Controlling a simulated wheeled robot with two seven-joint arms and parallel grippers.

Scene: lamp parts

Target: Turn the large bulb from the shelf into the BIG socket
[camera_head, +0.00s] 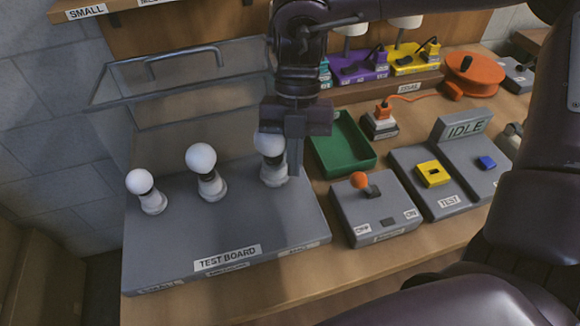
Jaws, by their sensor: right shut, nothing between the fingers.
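The grey test board (225,235) sits on the table at the left, with three sockets in a row, each with a white bulb upright in it. The large bulb (266,146) is at the right-hand socket, the BIG socket (271,176), partly hidden by my right gripper. My right gripper (295,168) points down just in front of and beside this bulb, shut with nothing between its fingers. Whether it touches the bulb I cannot tell. My left gripper is not in view.
Smaller bulbs (200,158) and (139,181) stand left on the board. A green tray (342,168), a control box with an orange knob (372,215) and an IDLE sign (464,128) stand right. A labelled shelf (110,8) hangs above a clear panel (165,85).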

